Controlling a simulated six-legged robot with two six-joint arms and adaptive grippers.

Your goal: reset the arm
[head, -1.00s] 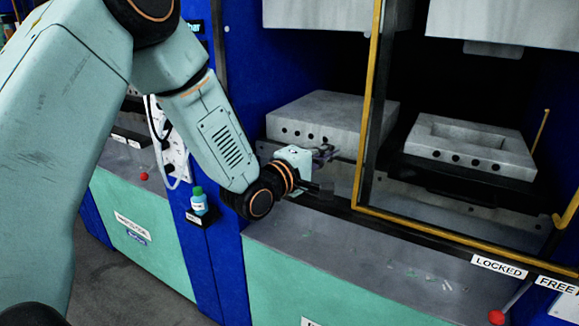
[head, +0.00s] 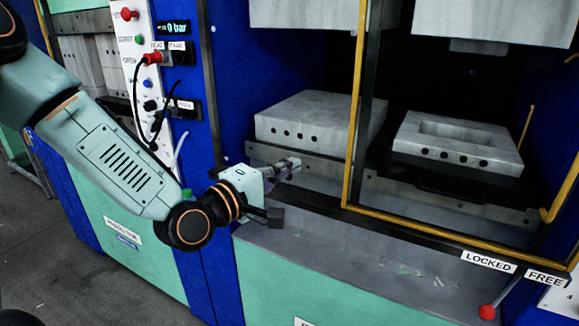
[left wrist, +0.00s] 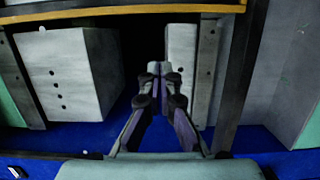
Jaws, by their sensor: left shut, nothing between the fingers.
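My left arm comes in from the left in the head view. Its gripper (head: 288,186) is in front of the press, near the left mould block (head: 318,122) and above the grey front ledge (head: 345,258). In the left wrist view the fingers of my left gripper (left wrist: 160,70) come together at the tips, with nothing between them. They point toward the dark gap between two pale blocks, apart from both as far as I can tell. My right gripper is not in view.
A yellow guard frame (head: 352,120) edges the press opening. A hollowed mould block (head: 458,143) sits at the right. A red-knobbed lever (head: 487,311) stands by the LOCKED and FREE labels. A control panel (head: 137,75) with a black cable is at the left.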

